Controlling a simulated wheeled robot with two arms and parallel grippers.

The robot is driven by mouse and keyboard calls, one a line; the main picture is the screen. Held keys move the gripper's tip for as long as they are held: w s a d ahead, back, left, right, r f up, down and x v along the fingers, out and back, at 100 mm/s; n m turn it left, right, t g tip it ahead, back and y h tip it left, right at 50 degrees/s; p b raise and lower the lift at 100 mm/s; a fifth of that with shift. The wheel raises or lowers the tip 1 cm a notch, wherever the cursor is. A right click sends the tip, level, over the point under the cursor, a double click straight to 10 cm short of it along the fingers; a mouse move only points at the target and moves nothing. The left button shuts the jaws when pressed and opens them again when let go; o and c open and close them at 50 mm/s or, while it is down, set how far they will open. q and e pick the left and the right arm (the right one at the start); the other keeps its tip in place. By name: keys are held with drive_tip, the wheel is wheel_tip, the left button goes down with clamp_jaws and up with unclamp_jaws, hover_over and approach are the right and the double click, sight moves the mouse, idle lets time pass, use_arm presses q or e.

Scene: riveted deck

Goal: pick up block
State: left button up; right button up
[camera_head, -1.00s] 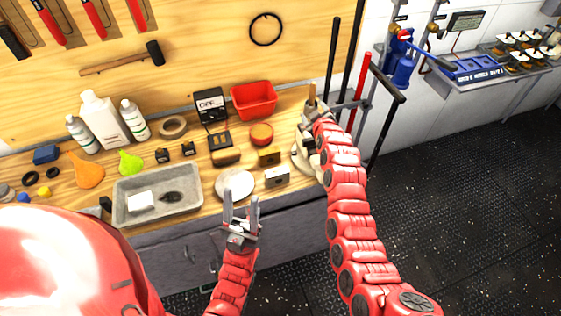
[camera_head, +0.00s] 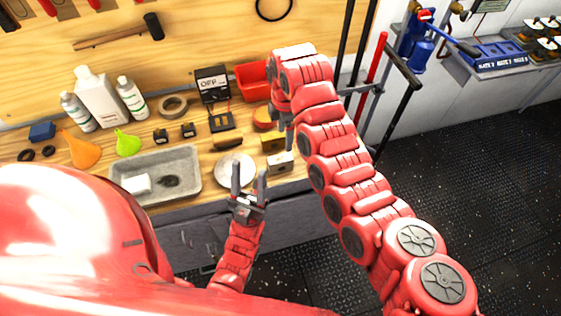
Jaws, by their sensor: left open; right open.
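Several block-like things lie on the wooden bench, and I cannot tell which one the task means. A silvery block with a dark hole (camera_head: 280,163) is near the front edge, and a yellowish block (camera_head: 271,141) is just behind it. A white block (camera_head: 137,184) lies in the grey tray, and a blue block (camera_head: 42,131) is at the far left. My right gripper (camera_head: 284,128) points down above the bench close to the yellowish block; it is open and partly hidden by its arm. My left gripper (camera_head: 249,180) is open and empty, fingers up, in front of the bench edge by the white plate.
The grey tray (camera_head: 190,189), a white plate (camera_head: 222,172), a meter (camera_head: 212,84), bottles (camera_head: 98,97), funnels (camera_head: 127,142) and a red bin (camera_head: 252,82) crowd the bench. Poles (camera_head: 372,72) stand at right. The dark floor (camera_head: 480,170) is open.

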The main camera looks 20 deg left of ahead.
drive_tip(key=b, duration=0.3)
hover_over(280, 158)
drive_tip(key=d, duration=0.1)
drive_tip(key=f, duration=0.6)
drive_tip(key=shift+w+d+f, duration=0.1)
drive_tip(key=shift+w+d, duration=0.05)
drive_tip(key=shift+d, duration=0.05)
drive_tip(key=shift+f, duration=0.3)
drive_tip(key=shift+f+p, duration=0.35)
drive_tip(key=shift+f, duration=0.35)
drive_tip(key=f+p, duration=0.1)
drive_tip(key=a+f+p, duration=0.1)
drive_tip(key=f, duration=0.1)
drive_tip(key=shift+s+a+f+p, duration=0.15)
drive_tip(key=shift+s+f+p, duration=0.05)
drive_tip(key=shift+f+p, duration=0.1)
drive_tip(key=shift+w+f, duration=0.1)
drive_tip(key=shift+f, duration=0.6)
clamp_jaws()
